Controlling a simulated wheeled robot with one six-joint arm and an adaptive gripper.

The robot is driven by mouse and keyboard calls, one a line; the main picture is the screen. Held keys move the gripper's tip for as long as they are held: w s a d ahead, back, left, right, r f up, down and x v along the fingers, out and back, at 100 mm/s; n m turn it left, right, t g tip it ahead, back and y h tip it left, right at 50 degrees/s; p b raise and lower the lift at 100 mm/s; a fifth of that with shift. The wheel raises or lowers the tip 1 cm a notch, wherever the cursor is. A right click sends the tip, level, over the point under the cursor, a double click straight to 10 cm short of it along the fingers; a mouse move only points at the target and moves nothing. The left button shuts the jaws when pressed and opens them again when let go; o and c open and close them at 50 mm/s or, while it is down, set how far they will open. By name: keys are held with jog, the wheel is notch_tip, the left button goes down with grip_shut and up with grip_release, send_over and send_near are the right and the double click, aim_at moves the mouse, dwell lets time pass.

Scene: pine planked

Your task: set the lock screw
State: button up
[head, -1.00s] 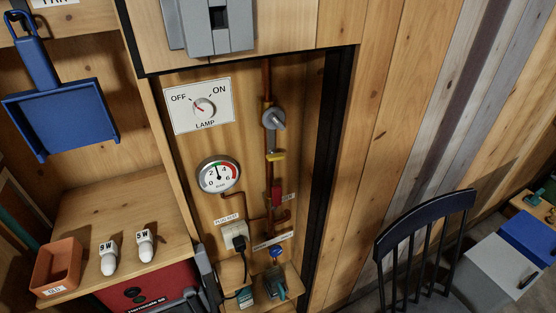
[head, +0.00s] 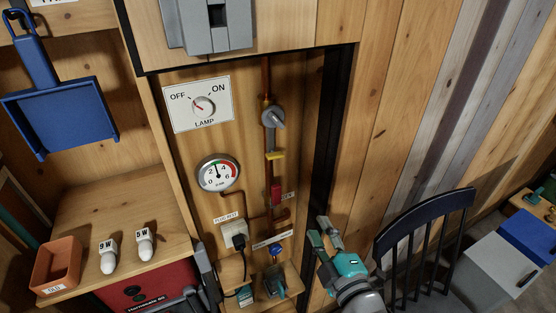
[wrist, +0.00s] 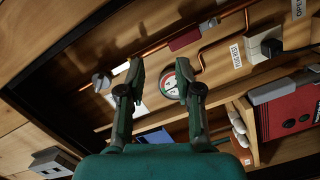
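No part is clearly readable as the lock screw. A grey round fitting (head: 273,117) with a stubby handle sits high on the copper pipe in the recessed panel; it also shows at left in the wrist view (wrist: 101,82). A yellow piece (head: 276,156) is below it, then a red handle (head: 276,194) and a blue knob (head: 277,250). My gripper (head: 324,231) is right of the recess, apart from these fittings. In the wrist view its two fingers (wrist: 163,76) are spread and empty, with the pressure gauge (wrist: 170,84) seen behind them.
The recess has a dark right edge (head: 334,140). A lamp dial (head: 204,107), gauge and plugged socket (head: 235,234) are inside. A shelf at left holds two bulbs (head: 108,256) and a terracotta bin (head: 57,264). A dark chair (head: 425,215) stands close at right.

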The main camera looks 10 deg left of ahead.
aim_at(276, 158)
jog(key=w+a+r+n+y, duration=0.2)
jog(key=w+a+r+n, duration=0.25)
jog(key=r, duration=0.45)
jog(key=shift+n+g, duration=0.3)
jog(key=shift+n, duration=0.05)
jog(key=x, duration=0.7)
jog(key=a+x, duration=0.1)
jog(key=x, duration=0.2)
jog(key=shift+s+a, duration=0.1)
jog(key=shift+a, duration=0.1)
grip_shut()
